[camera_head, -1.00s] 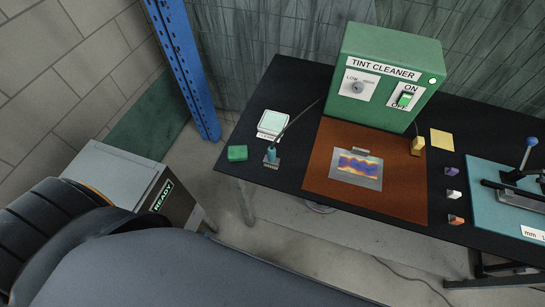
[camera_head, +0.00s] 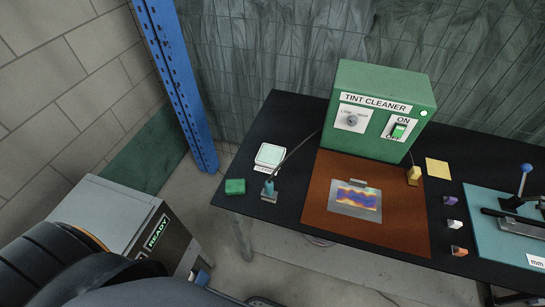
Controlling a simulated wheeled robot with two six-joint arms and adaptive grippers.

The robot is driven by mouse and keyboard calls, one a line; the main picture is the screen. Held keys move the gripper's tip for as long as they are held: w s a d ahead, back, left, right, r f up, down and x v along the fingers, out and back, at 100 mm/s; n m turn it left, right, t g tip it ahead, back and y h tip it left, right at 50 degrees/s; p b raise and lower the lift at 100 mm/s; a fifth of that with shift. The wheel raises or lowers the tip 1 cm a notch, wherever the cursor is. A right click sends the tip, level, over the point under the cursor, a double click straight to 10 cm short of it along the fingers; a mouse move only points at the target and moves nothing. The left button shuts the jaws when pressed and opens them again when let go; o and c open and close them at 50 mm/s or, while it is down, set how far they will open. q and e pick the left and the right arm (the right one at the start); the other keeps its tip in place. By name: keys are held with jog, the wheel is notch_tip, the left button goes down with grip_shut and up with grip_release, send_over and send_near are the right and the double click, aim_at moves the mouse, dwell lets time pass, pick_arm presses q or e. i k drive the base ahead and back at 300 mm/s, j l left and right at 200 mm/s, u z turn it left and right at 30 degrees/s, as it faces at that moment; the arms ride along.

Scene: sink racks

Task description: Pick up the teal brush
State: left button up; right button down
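The teal brush (camera_head: 269,187) is near the left end of the black table. It has a small teal body and a pale lower end, and a thin dark line rises from it to the upper right. It lies just right of a green block (camera_head: 235,187) and below a small white device with a pale screen (camera_head: 270,155). Neither gripper can be made out. Dark links of my own arm fill the lower left corner, away from the brush.
The black table (camera_head: 292,113) holds a green tint cleaner box (camera_head: 380,80), an orange-brown mat (camera_head: 400,225) with a patterned plate (camera_head: 355,200), a yellow note (camera_head: 438,170) and small blocks. A blue post (camera_head: 175,80) and a grey READY cabinet (camera_head: 100,212) stand left.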

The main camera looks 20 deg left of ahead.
aim_at(267, 193)
jog(key=k+j+z, duration=0.1)
jog(key=k+z, duration=0.9)
jog(key=i+l, duration=0.05)
